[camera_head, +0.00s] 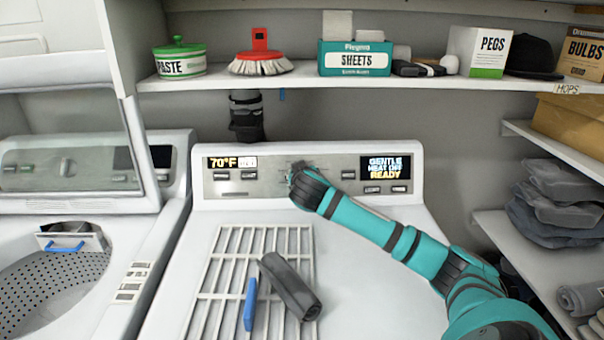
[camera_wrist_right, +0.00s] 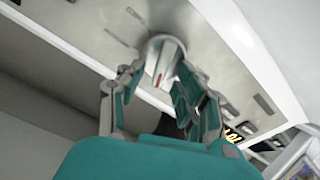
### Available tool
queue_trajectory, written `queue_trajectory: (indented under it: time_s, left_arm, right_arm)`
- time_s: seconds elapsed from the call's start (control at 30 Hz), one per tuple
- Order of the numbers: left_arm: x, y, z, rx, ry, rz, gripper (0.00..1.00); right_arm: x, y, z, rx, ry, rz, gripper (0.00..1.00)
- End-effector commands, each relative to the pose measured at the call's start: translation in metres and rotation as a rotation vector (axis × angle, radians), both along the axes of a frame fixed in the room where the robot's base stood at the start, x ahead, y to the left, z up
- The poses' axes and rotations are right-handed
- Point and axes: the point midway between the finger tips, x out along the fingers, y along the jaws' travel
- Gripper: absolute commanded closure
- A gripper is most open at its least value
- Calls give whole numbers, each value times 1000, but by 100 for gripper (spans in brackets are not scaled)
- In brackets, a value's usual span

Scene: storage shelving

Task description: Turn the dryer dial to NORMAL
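The dryer (camera_head: 370,275) stands in the middle, with a grey control panel along its back. Its right display (camera_head: 385,168) reads GENTLE, HEAT OFF, READY. The dial (camera_wrist_right: 165,58) is a round pale knob with a raised grip bar and a red mark, seen in the right wrist view; in the head view my gripper mostly hides it. My right gripper (camera_head: 297,180) is at the middle of the panel. In the wrist view its fingers (camera_wrist_right: 162,76) are spread on either side of the dial, with gaps to the grip bar. My left gripper is not in view.
A white rack (camera_head: 222,270), a dark grey roll (camera_head: 290,287) and a blue-handled item (camera_head: 250,304) lie on the dryer top. A shelf (camera_head: 280,82) with boxes and tins runs above the panel. An open washer (camera_head: 150,235) stands at left, side shelves at right.

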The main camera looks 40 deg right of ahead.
Motion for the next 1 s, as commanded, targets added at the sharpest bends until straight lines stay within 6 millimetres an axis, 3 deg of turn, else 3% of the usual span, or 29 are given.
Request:
queue_trajectory:
  time_s: [0.27,0.57,1.0]
  left_arm:
    - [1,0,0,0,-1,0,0]
    - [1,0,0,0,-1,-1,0]
    - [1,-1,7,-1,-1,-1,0]
  right_arm:
    - [1,-1,-1,0,-1,1,64]
    - [1,-1,-1,0,-1,1,100]
    - [1,0,1,-26,22,17,100]
